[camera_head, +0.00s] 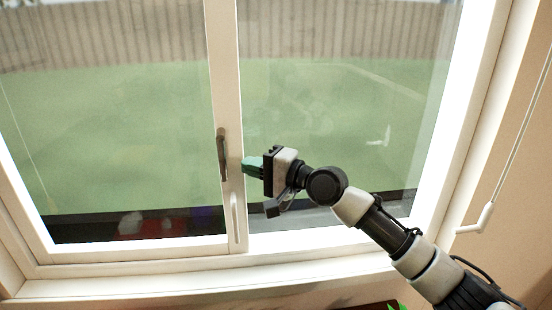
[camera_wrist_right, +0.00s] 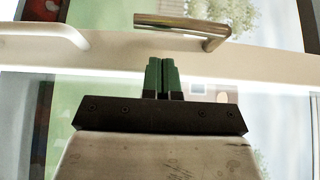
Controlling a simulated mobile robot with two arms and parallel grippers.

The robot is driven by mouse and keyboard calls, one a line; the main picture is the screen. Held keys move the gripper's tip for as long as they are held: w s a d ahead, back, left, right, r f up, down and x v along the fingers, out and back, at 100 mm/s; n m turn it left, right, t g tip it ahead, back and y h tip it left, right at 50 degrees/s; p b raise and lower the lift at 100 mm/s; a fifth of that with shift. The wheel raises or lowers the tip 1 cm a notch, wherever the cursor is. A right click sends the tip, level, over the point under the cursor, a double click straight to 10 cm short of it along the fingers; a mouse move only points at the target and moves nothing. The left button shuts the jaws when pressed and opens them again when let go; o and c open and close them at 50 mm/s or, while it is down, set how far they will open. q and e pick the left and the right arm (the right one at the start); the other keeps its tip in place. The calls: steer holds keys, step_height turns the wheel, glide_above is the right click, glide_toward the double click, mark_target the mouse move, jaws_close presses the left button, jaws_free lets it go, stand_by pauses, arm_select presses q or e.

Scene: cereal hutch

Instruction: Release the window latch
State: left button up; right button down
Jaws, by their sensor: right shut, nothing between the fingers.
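The window latch (camera_head: 222,154) is a dark upright handle on the window's middle stile. In the right wrist view the latch (camera_wrist_right: 180,22) is a metallic bar lying across the top of the picture, with a bent end at its right. My right gripper (camera_head: 247,164) comes in from the right and is shut and empty. Its green fingertips (camera_wrist_right: 161,62) point at the stile, just short of the latch in the wrist view; I cannot tell whether they touch the stile. My left gripper is not in view.
The pale window stile (camera_head: 232,110) runs between two glass panes. A white pull handle (camera_head: 235,218) is below the latch. A cord with a white end (camera_head: 485,217) hangs at the right. The sill (camera_head: 180,288) runs below, with a bit of green plant at the bottom.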

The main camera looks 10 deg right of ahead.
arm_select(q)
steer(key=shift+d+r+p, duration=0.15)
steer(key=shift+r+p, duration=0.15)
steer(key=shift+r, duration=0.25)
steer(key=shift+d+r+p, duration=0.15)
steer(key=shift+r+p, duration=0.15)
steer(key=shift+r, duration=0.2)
arm_select(e)
steer(key=a, duration=0.2)
steer(key=shift+s+a+r, duration=0.1)
steer(key=shift+s+a, duration=0.2)
steer(key=shift+s, duration=0.1)
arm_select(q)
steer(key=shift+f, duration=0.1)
